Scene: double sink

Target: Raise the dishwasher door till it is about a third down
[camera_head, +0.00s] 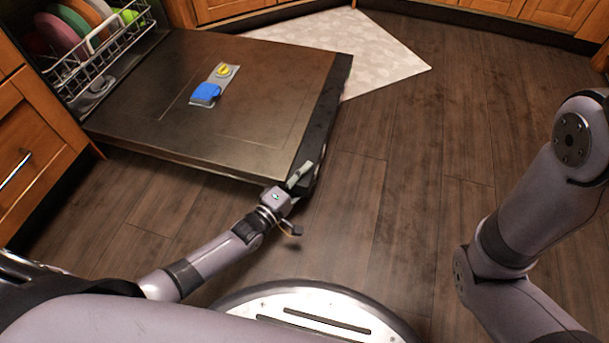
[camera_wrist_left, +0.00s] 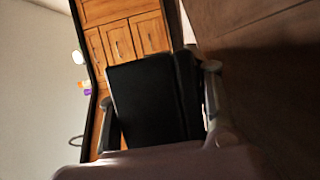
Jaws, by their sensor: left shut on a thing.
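The dishwasher door (camera_head: 240,101) is folded down and lies open, close to level, with its inner face up. A blue part and a yellow round part sit on that face. My left gripper (camera_head: 301,178) is at the near corner of the door's outer edge and is shut on it. In the left wrist view, a dark panel (camera_wrist_left: 150,100), which looks like the door, fills the middle, with a gripper finger beside its right edge. My right arm shows at the right, but its gripper is out of view.
A dish rack (camera_head: 105,50) with several colourful plates stands inside the dishwasher at the upper left. Wooden cabinets (camera_head: 32,150) flank it. A pale mat (camera_head: 375,62) lies on the floor beyond the door. The dark wood floor right of the door is clear.

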